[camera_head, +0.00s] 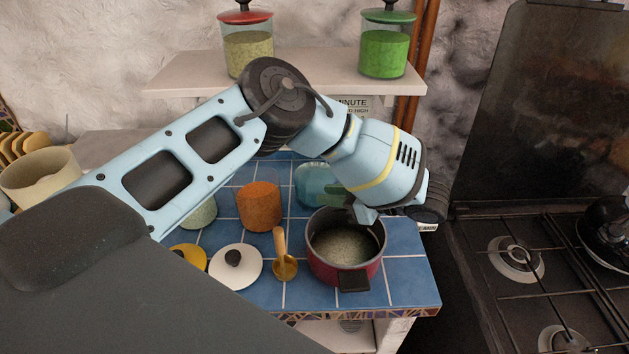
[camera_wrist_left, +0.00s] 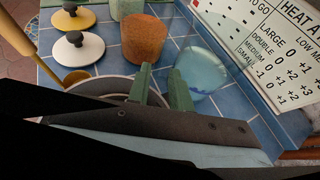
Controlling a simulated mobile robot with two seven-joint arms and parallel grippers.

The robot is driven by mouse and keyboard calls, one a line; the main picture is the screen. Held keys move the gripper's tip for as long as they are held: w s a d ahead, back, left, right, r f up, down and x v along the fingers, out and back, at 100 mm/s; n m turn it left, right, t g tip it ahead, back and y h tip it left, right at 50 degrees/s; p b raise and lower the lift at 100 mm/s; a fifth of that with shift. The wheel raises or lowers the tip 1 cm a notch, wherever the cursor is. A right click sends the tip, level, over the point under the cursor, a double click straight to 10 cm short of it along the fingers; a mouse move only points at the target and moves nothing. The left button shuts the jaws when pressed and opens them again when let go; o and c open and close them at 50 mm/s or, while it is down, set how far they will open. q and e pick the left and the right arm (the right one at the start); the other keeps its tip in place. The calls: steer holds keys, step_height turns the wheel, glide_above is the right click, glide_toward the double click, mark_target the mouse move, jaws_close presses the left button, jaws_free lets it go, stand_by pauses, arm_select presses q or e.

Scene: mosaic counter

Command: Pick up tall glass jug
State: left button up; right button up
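A clear bluish glass vessel, which looks like the tall glass jug (camera_head: 314,183), stands at the back of the blue tiled counter, partly hidden behind my left arm. It also shows in the left wrist view (camera_wrist_left: 204,76), just beyond and to the right of the fingers. My left gripper (camera_head: 357,213) is over the back of the red pot, in front of the glass. In the wrist view its two green fingers (camera_wrist_left: 160,82) are apart with nothing between them, and the glass is not between them. My right gripper is not in view.
The red pot (camera_head: 318,262) stands at the counter's front right. Nearby are an orange-brown canister (camera_head: 260,211), a wooden ladle (camera_head: 281,245), a white lid (camera_head: 231,273) and a yellow lid (camera_head: 188,254). A shelf (camera_head: 185,71) with jars is above; a stove (camera_head: 482,284) is right.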

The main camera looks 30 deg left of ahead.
mark_target(309, 191)
arm_select(q)
steer(key=shift+x, duration=3)
steer(key=shift+a+r, duration=0.1)
steer(key=shift+r, duration=0.1)
jaws_close()
steer(key=shift+w, duration=0.1)
